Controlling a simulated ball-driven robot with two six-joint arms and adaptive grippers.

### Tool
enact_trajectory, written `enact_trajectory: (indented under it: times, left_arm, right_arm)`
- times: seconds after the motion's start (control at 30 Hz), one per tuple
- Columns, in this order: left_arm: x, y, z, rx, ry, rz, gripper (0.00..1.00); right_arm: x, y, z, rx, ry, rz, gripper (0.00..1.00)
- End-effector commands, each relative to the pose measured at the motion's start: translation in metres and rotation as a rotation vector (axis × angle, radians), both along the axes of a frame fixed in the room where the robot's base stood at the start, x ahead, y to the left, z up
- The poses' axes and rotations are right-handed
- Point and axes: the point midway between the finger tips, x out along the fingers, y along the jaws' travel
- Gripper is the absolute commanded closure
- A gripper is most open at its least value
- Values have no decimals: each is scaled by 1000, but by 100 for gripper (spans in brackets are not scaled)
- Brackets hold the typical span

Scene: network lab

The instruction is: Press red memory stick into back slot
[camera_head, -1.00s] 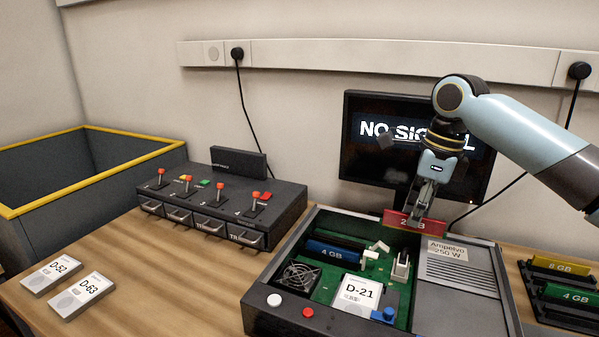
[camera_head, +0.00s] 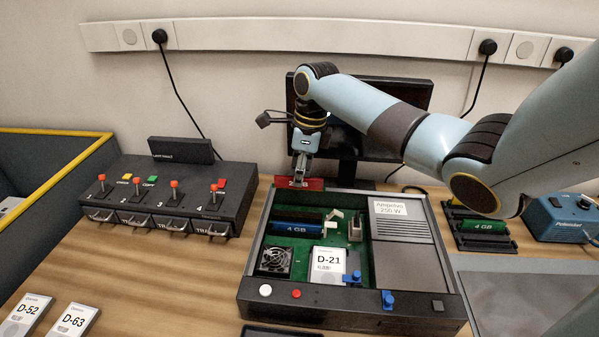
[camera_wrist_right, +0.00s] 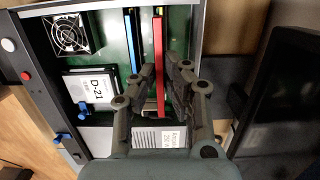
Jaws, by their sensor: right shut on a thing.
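The red memory stick (camera_head: 313,184) is held by my right gripper (camera_head: 300,171) at the back left of the open computer case (camera_head: 257,237). In the right wrist view the red stick (camera_wrist_right: 159,50) runs beside a blue 4 GB stick (camera_wrist_right: 135,40), roughly parallel and apart from it. The right gripper (camera_wrist_right: 178,75) is shut on the red stick there. In the head view the blue stick (camera_head: 297,227) sits in the board (camera_head: 350,262), with a dark slot (camera_head: 300,214) just behind it. The red stick's lower edge against the board cannot be made out. My left gripper is out of view.
The case holds a fan (camera_head: 275,260), a D-21 drive (camera_head: 328,262) and a power supply (camera_head: 408,235). A switch box (camera_head: 170,195) stands left. A monitor (camera_head: 400,95) is close behind my right arm. A stick rack (camera_head: 483,235) stands right.

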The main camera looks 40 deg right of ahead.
Motion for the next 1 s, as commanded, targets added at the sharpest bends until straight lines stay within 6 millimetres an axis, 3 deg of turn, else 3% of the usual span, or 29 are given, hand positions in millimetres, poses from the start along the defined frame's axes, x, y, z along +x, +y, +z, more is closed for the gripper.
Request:
enact_trajectory:
  times: [0.5,0.8,1.0]
  left_arm:
    - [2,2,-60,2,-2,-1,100]
    - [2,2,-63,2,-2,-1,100]
    - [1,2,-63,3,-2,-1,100]
  right_arm:
    - [-1,0,-45,0,1,1,100]
    - [0,0,-66,1,1,-1,100]
    - [0,0,-69,1,1,0,100]
